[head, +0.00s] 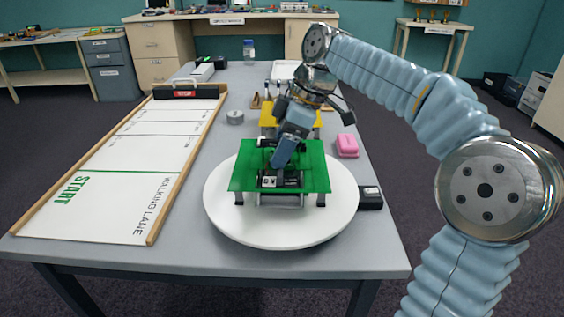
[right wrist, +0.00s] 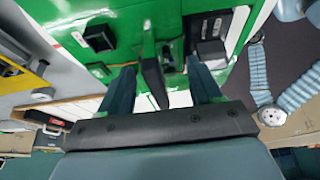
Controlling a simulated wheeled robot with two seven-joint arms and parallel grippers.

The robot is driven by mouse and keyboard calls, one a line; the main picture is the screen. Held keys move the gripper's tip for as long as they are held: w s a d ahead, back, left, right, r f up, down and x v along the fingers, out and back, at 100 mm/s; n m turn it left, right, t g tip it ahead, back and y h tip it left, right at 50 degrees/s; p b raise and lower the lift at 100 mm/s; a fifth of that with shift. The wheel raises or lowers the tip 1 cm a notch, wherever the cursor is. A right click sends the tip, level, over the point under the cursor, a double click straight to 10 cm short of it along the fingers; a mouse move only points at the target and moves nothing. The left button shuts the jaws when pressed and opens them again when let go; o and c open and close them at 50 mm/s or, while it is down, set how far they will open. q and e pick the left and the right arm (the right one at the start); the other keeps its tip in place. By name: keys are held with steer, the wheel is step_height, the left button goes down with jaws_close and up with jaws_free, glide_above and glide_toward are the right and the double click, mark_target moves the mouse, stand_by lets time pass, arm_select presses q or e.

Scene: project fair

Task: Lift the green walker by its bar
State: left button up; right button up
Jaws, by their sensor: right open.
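The green walker (head: 245,178), a flat green plate on short dark legs with black parts on top, stands on a white round board (head: 335,205) in the head view. My right gripper (head: 283,160) points down over the middle of its plate and hides part of it. In the right wrist view, the green plate (right wrist: 75,20) fills the upper part. A narrow dark bar-like piece (right wrist: 151,72) shows between the two fingers of my right gripper (right wrist: 160,88). The fingers are apart, with gaps beside that piece; I cannot tell whether either touches it. My left gripper is not in view.
A yellow walker (head: 270,118) stands behind the green one. A pink block (head: 347,146) and a black box (head: 370,197) are to the right. A grey roll (head: 235,117) and the wood-edged walking lane (head: 120,180) are to the left. The table's front strip is clear.

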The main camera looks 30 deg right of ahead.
steer(key=c, duration=1.1)
steer(key=shift+r, duration=0.15)
